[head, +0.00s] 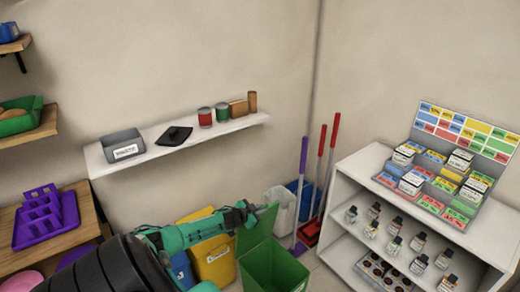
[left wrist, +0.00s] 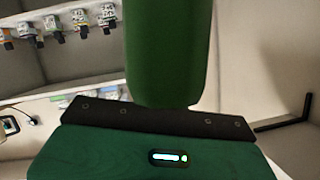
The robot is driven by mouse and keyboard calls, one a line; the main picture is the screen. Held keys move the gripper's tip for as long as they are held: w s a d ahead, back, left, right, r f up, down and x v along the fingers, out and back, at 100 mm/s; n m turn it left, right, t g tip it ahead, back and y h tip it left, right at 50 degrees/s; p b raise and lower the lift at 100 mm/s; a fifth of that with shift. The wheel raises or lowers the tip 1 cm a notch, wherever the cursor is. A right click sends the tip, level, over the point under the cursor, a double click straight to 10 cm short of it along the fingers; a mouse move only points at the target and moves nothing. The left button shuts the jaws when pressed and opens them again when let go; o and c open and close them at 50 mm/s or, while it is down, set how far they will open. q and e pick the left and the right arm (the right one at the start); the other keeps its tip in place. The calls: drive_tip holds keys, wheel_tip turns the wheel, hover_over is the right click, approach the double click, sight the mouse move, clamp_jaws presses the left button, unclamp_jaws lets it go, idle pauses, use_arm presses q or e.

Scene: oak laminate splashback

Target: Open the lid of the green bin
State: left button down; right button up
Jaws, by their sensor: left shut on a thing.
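The green bin (head: 272,272) stands on the floor at the lower middle of the head view. Its green lid (head: 260,229) is raised steeply at the bin's left side, and the bin's inside shows. My left gripper (head: 254,208) is at the lid's upper edge and is shut on it. In the left wrist view a green panel, which looks like the lid (left wrist: 168,50), stands up from the jaws and hides the fingertips. My right gripper is in neither view.
A yellow bin (head: 214,262) is left of the green bin. White (head: 280,208) and blue (head: 300,196) bins stand behind, beside brooms and a red dustpan (head: 309,234). A white shelf unit (head: 345,200) with several small bottles is at the right. A wall shelf (head: 98,160) is above my arm.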

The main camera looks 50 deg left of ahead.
use_arm(q)
drive_tip(key=shift+r, duration=0.1)
drive_tip(key=c, duration=1.5)
unclamp_jaws()
